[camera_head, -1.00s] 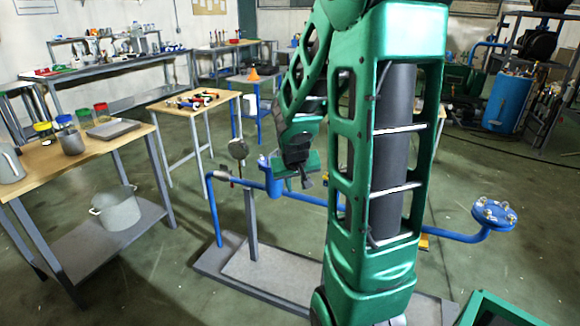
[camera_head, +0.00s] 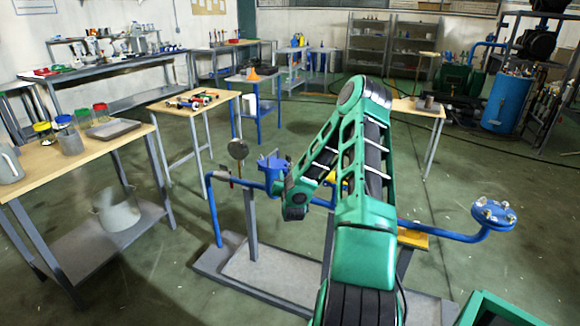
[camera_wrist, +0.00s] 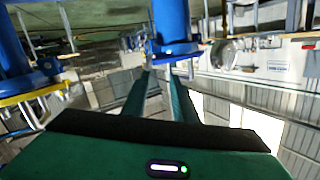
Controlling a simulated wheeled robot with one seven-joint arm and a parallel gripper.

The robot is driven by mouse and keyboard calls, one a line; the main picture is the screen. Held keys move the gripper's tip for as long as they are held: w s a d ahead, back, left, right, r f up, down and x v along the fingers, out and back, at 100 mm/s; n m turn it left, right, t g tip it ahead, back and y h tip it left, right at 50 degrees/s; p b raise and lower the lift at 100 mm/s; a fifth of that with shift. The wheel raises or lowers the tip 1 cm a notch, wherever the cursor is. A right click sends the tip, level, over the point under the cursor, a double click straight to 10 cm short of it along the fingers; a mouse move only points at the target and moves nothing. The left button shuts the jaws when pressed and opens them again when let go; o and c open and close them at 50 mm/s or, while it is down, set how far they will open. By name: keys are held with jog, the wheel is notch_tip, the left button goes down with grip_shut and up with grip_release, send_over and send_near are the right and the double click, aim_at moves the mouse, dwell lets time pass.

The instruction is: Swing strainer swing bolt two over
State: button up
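The blue strainer (camera_head: 273,169) sits on the blue pipe line, left of my folded arm in the head view. Its swing bolts are too small there to tell apart. In the wrist view, a blue cylinder with a flanged end (camera_wrist: 173,28) lies just beyond my fingertips, with small metal and reddish parts at its rim. I cannot tell which of these is swing bolt two. My gripper (camera_wrist: 162,76) has its two green fingers apart, with a gap and nothing held between them. In the head view my gripper is mostly hidden behind the forearm.
A blue pipe (camera_head: 440,234) runs right to a round bolted flange (camera_head: 493,213). Another blue part with a bolted flange (camera_wrist: 40,72) and yellow edge is at left in the wrist view. A wooden table (camera_head: 90,152) stands at left.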

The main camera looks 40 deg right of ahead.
aim_at(291, 164)
jog(key=w+d, duration=0.2)
jog(key=d, duration=0.1)
jog(key=w+d+m+h, duration=0.1)
jog(key=w+d, duration=0.1)
jog(key=d, duration=0.1)
jog(key=w+d+m+h, duration=0.1)
jog(key=w+d, duration=0.1)
jog(key=d, duration=0.1)
jog(key=shift+w+d+f, duration=0.1)
jog(key=shift+w+d, duration=0.1)
jog(key=shift+w, duration=0.1)
grip_shut()
